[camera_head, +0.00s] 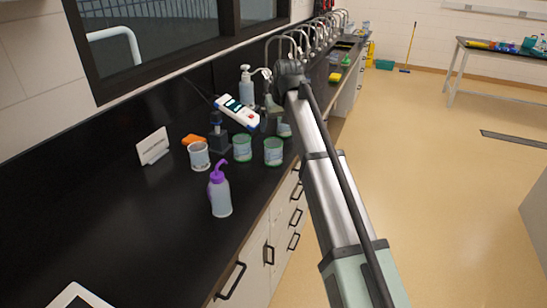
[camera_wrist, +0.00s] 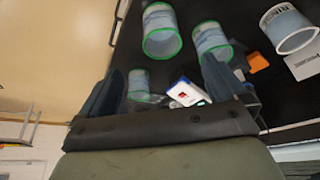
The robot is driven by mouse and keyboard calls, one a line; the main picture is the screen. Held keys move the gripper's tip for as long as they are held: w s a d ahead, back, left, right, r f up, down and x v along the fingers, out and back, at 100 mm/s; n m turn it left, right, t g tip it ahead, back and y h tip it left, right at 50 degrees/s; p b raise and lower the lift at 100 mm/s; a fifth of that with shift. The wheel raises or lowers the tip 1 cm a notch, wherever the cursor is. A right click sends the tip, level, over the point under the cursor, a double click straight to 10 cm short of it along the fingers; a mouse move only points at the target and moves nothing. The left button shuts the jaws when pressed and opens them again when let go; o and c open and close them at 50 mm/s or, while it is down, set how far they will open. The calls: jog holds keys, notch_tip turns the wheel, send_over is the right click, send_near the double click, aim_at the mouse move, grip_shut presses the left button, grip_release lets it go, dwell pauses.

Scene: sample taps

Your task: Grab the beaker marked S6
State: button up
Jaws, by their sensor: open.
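Several small beakers with pale labels stand on the black bench; I cannot read S6 on any of them. In the head view, one clear beaker (camera_head: 199,157) stands left, and two green-edged beakers stand at the middle (camera_head: 242,149) and right (camera_head: 273,152). Another beaker (camera_head: 285,130) is partly hidden behind my arm. The wrist view shows a near green-edged beaker (camera_wrist: 162,32), a second (camera_wrist: 211,38), a third (camera_wrist: 139,82) and the clear one (camera_wrist: 290,30). My gripper (camera_wrist: 160,67) is open and empty; the third beaker appears between its fingers, at a depth I cannot tell.
A white-and-blue handheld meter (camera_head: 238,111), a purple-topped wash bottle (camera_head: 219,192), a white sign (camera_head: 153,147), an orange block (camera_head: 193,139) and a pump bottle (camera_head: 246,86) stand around the beakers. Curved taps (camera_head: 283,45) line the bench behind. The front bench is mostly clear.

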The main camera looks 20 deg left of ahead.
send_near(273, 144)
notch_tip(273, 144, down, 3)
jog(key=s, duration=0.1)
jog(key=shift+x, duration=2.55)
jog(key=shift+s, duration=0.1)
jog(key=c, duration=1.1)
jog(key=shift+r, duration=0.15)
jog(key=shift+r, duration=4.7)
